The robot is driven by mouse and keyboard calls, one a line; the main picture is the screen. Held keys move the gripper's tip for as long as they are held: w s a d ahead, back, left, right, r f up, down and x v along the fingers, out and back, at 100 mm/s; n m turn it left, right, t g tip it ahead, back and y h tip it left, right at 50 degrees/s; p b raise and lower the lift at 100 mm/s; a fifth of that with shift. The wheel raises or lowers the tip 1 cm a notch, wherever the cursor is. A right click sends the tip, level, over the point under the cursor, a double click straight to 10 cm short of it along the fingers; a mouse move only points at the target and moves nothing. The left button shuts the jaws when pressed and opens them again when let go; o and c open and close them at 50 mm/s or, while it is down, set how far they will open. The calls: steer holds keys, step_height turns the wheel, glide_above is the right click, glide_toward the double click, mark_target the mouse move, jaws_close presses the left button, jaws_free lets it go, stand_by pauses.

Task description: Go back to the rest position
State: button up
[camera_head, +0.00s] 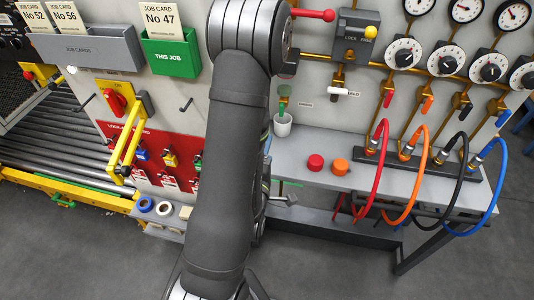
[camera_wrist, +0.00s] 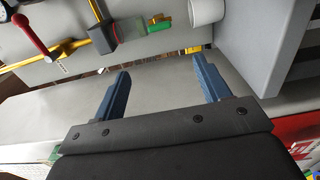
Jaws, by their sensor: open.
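My gripper (camera_wrist: 160,90) shows in the wrist view with its two blue fingers apart and nothing between them. Behind the fingers is a plain grey surface. In the head view my arm rises through the middle of the picture and hides part of the panel; the gripper itself cannot be made out there.
A grey shelf (camera_head: 345,180) bears a red cap (camera_head: 316,162), an orange cap (camera_head: 340,167) and a white cup (camera_head: 283,125). Coloured hoses (camera_head: 487,190) loop off its right side. A yellow handle (camera_head: 124,150) sticks out at left, near a roller conveyor (camera_head: 50,130).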

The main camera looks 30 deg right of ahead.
mark_target(281, 111)
steer(key=shift+w+d, duration=0.1)
stand_by(0.3)
steer(key=x, duration=1.7)
steer(key=shift+w+d+f, duration=0.1)
steer(key=v, duration=1.7)
steer(key=w+d+m, duration=0.1)
steer(key=w+d, duration=0.5)
steer(key=w+d+m, duration=0.2)
steer(key=w+d, duration=0.4)
steer(key=m, duration=0.4)
steer(key=shift+r, duration=0.25)
steer(key=m, duration=0.4)
steer(key=shift+s, duration=0.1)
steer(key=shift+d+r+m, duration=0.1)
steer(key=shift+m, duration=1.9)
